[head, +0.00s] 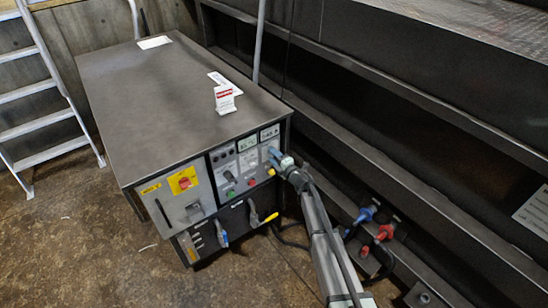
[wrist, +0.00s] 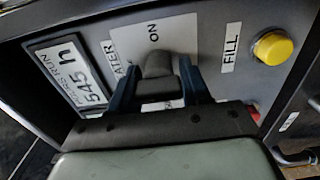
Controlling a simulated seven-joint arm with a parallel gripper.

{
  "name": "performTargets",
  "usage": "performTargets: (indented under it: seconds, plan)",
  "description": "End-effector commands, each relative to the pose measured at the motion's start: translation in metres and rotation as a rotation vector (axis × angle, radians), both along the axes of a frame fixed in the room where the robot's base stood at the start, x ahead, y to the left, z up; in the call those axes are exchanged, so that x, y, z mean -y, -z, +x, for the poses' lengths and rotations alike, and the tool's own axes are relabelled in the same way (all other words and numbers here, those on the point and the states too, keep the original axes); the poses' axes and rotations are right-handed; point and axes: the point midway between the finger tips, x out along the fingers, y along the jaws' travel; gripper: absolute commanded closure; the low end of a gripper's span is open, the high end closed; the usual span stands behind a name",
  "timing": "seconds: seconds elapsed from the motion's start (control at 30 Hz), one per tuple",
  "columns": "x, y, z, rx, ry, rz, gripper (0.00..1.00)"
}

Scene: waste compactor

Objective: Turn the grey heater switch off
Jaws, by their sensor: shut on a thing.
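The grey heater switch (wrist: 158,66) shows in the wrist view as a grey knob on a white plate, with "ON" printed beyond it and part of the word "HEATER" at its left. My gripper (wrist: 157,88) has its two blue fingers on either side of the knob and is shut on it. The fingers hide the lower part of the plate and its lettering. In the head view my gripper (head: 275,157) is at the upper right of the control panel's front, and it hides the switch there.
A yellow FILL button (wrist: 273,48) is right of the switch, with a red part (wrist: 253,113) below it. An hours-run meter (wrist: 75,75) is at the left. The dark cabinet (head: 160,90) bears the panel. Dark steel beams (head: 400,180) run close on the right.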

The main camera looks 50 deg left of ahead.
Motion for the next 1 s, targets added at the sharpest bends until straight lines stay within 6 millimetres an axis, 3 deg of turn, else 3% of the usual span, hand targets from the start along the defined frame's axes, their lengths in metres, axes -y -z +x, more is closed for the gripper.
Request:
performTargets:
  seconds: [0.43, 0.47, 0.6, 0.67, 1.0]
  plan:
    - [0.0006, 0.0004, 0.0002, 0.012, 0.0, -0.001, 0.83]
    - [0.0006, 0.0004, 0.0002, 0.012, 0.0, -0.001, 0.51]
    - [0.0005, 0.0003, 0.0001, 0.011, 0.0, -0.001, 0.37]
    - [0.0004, 0.0002, 0.0001, 0.01, 0.0, -0.001, 0.32]
    - [0.0055, -0.0001, -0.0003, 0.009, 0.0, 0.0, 0.32]
